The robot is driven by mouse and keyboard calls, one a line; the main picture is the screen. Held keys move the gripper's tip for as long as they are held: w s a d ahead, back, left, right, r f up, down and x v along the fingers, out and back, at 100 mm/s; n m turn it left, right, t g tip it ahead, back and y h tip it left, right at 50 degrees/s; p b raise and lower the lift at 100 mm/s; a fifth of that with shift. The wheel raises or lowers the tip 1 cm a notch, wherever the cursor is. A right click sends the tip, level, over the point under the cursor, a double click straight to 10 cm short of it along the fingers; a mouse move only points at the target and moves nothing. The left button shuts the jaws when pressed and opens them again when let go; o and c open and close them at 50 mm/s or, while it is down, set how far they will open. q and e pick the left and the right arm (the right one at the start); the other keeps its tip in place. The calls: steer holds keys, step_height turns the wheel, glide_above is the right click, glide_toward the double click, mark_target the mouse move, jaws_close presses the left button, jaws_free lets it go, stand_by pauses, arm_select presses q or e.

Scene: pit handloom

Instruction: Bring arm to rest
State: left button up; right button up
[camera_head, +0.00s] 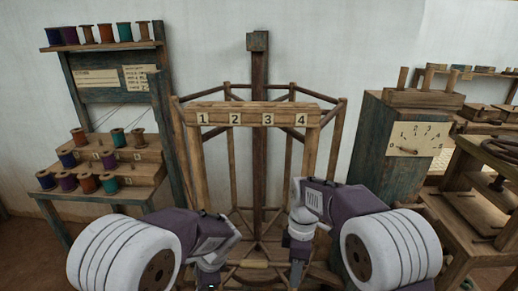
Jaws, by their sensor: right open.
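My right arm (345,207) comes in from the lower right, with its wrist bent downward. The right gripper (297,276) points down at the bottom of the view, in front of the wooden frame's base. It is open, and I see nothing held in it. My left arm (190,232) comes in from the lower left. Its wrist (208,272) points down at the bottom edge, and the left fingertips are not visible.
A wooden frame (257,106) with plates numbered 1 to 4 stands ahead, close to both wrists. A spool rack (113,140) with coloured spools is at left. A blue-green cabinet (372,160) with a dial (416,139) and a wooden bench (470,205) are at right.

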arm_select(q)
steer(key=s+a+r+n+g+h+p, duration=0.1)
steer(key=s+a+r+n+h+p, duration=0.1)
steer(key=s+a+r+n+p, duration=0.45)
arm_select(e)
steer(key=s+d+r+m+t+b, duration=0.1)
steer(key=s+d+r+m, duration=0.4)
steer(key=s+d+m, duration=0.3)
arm_select(q)
steer(key=s+d+f+n+h, duration=0.1)
steer(key=s+d+n+h, duration=0.1)
steer(key=s+d+n, duration=0.3)
steer(key=s+n, duration=0.1)
steer(key=n, duration=0.2)
steer(key=shift+f+t, duration=0.3)
steer(key=shift+f, duration=0.1)
arm_select(e)
steer(key=s+f+m+t, duration=0.1)
steer(key=s+f+m, duration=0.3)
steer(key=m, duration=0.4)
steer(key=shift+s+f+t, duration=0.35)
steer(key=shift+s+t, duration=0.05)
steer(key=shift+s, duration=0.15)
arm_select(q)
steer(key=shift+w+d+n, duration=0.1)
steer(key=shift+n, duration=0.15)
arm_select(e)
steer(key=shift+w, duration=0.1)
